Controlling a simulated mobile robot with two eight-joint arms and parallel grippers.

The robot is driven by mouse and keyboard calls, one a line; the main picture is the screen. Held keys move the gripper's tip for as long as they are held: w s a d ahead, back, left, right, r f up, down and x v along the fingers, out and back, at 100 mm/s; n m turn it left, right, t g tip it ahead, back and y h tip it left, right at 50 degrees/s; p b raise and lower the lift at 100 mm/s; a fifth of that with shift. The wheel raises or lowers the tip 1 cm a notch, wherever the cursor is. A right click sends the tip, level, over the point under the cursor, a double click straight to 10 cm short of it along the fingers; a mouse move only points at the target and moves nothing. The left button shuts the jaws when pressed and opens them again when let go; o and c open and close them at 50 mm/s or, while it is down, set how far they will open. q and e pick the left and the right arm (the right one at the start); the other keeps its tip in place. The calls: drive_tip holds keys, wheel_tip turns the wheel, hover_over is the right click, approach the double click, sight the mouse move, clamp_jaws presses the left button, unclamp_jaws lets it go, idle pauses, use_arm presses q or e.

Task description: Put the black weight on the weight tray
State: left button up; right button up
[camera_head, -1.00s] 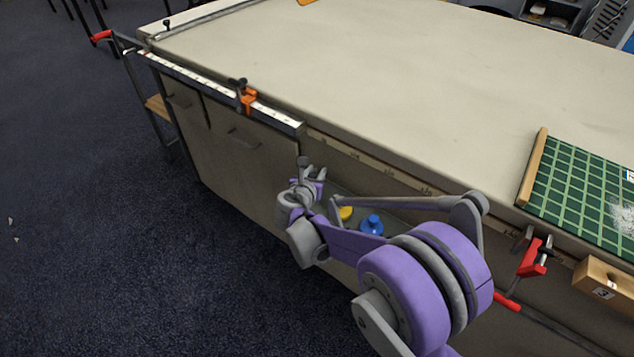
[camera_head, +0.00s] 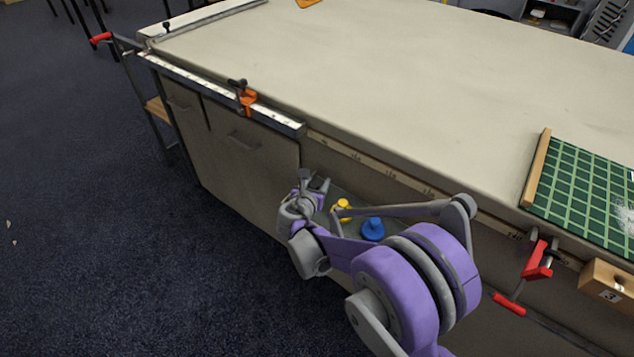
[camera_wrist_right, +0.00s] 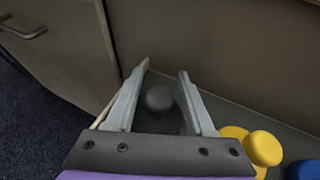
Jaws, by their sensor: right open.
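My right gripper (camera_head: 319,184) is low at the table's front side, by the end of a cupboard. In the right wrist view its two fingers (camera_wrist_right: 165,80) are apart. The black weight (camera_wrist_right: 158,98), a dark round knob, shows between them. I cannot tell whether either finger touches it. Its lower part is hidden by the gripper body, and I cannot make it out in the head view. A grey tray-like surface (camera_wrist_right: 224,108) runs below the table's side panel, possibly the weight tray. My left gripper is not in view.
A yellow weight (camera_head: 343,207) and a blue weight (camera_head: 373,229) stand on the grey surface, right of my gripper. The cupboard (camera_head: 245,165) is at left. A red clamp (camera_head: 537,260) and a green grid board (camera_head: 590,190) are further right. The tabletop's middle is clear.

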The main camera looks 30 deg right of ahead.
drive_tip(key=shift+w+a+r, duration=0.1)
drive_tip(key=shift+r, duration=0.2)
drive_tip(key=p+v, duration=0.2)
drive_tip(key=v, duration=0.8)
drive_tip(key=shift+s+a, duration=0.2)
drive_tip(key=shift+s+a+r, duration=0.2)
drive_tip(key=shift+s+a, duration=0.15)
drive_tip(key=shift+s, duration=0.2)
drive_tip(key=s+a+f+m+g+y, duration=0.1)
drive_tip(key=s+a+m+y, duration=0.1)
drive_tip(key=s+m, duration=0.6)
drive_tip(key=s+a+f+m+g+y, duration=0.1)
drive_tip(key=s+a+m+g+y, duration=0.1)
drive_tip(key=s+m, duration=0.7)
drive_tip(key=s+a+f+m+g+y, duration=0.1)
drive_tip(key=s+a+m+g+y, duration=0.1)
drive_tip(key=s+m+y, duration=0.3)
drive_tip(key=s+a+m, duration=0.1)
drive_tip(key=s+m, duration=0.3)
drive_tip(key=m, duration=0.1)
drive_tip(key=shift+a+f, duration=0.3)
